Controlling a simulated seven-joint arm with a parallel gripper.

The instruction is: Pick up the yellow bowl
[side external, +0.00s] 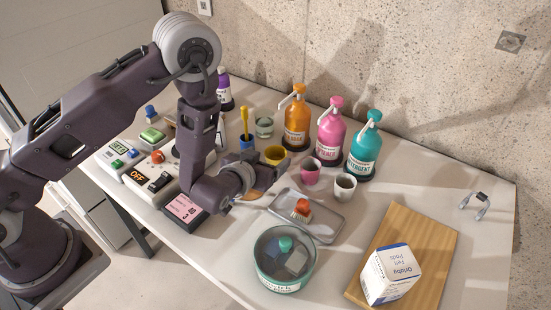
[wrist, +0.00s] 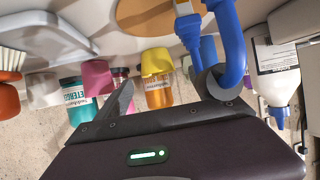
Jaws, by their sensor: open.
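The yellow bowl (side external: 274,155) stands upright on the white table, in front of the orange bottle, in the side view. It also shows in the wrist view (wrist: 155,62), beyond the gap between the fingers and seen against the orange bottle. My gripper (side external: 252,176) is low over the table, just in front of the bowl and partly over a round tan disc (wrist: 145,14). In the wrist view my gripper (wrist: 170,88) has its two fingers spread wide with nothing held between them. The bowl looks apart from the fingers.
An orange bottle (side external: 297,120), pink bottle (side external: 330,132) and teal bottle (side external: 363,146) line the wall. A pink cup (side external: 310,172) and white cup (side external: 344,188) stand right of the bowl. A blue cup (side external: 246,142) is left; a metal tray (side external: 322,228) is in front.

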